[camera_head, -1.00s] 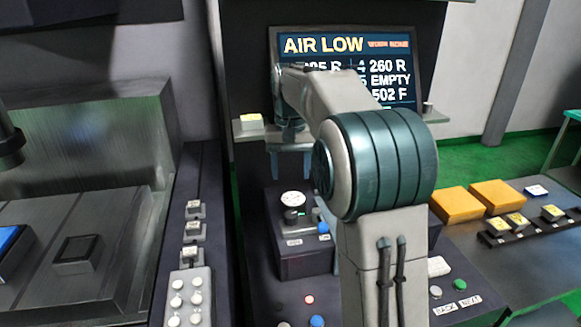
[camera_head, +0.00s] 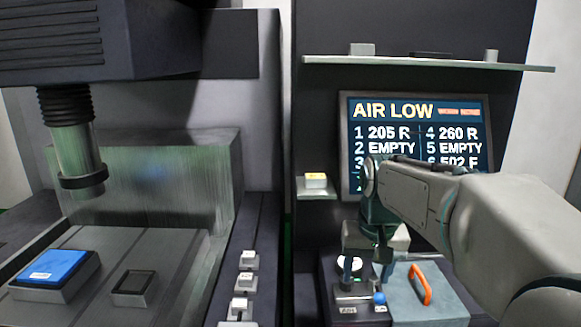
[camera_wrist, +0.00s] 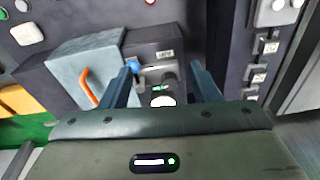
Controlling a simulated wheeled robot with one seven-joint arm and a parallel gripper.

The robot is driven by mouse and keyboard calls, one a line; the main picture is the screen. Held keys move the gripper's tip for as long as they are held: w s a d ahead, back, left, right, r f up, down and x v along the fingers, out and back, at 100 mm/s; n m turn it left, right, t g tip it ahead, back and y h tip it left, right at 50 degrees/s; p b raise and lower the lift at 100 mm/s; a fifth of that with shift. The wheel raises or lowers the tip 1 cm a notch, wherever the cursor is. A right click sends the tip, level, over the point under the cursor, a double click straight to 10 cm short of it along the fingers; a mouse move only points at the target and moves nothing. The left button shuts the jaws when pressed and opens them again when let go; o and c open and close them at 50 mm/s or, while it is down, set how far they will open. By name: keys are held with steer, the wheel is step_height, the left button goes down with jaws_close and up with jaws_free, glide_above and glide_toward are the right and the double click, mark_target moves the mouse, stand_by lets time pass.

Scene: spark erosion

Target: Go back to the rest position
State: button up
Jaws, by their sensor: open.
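My gripper (camera_head: 367,272) points down over the small dark control block (camera_head: 350,310) below the screen. Its two fingers are spread, with nothing held between them. In the wrist view my gripper (camera_wrist: 163,85) is open, and the block's white round dial (camera_wrist: 162,100) and dark knob show between the fingers from above. A blue knob (camera_wrist: 132,67) lies close to one finger in that view. Whether a finger touches the block cannot be told. My arm comes in from the right and covers part of the screen (camera_head: 417,110).
A grey box with an orange handle (camera_head: 420,284) stands right beside the control block, close to my gripper. A small shelf (camera_head: 316,194) holds a yellow-topped piece. The machine head (camera_head: 75,150) hangs at left over a bed with a blue-topped block (camera_head: 55,272).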

steer(key=s+f+t, duration=0.1)
steer(key=s+f, duration=0.3)
steer(key=s, duration=0.3)
steer(key=s+f+n, duration=0.1)
steer(key=s+f, duration=0.3)
steer(key=s, duration=0.4)
steer(key=shift+s+t, duration=0.3)
steer(key=shift+t, duration=0.1)
stand_by(0.4)
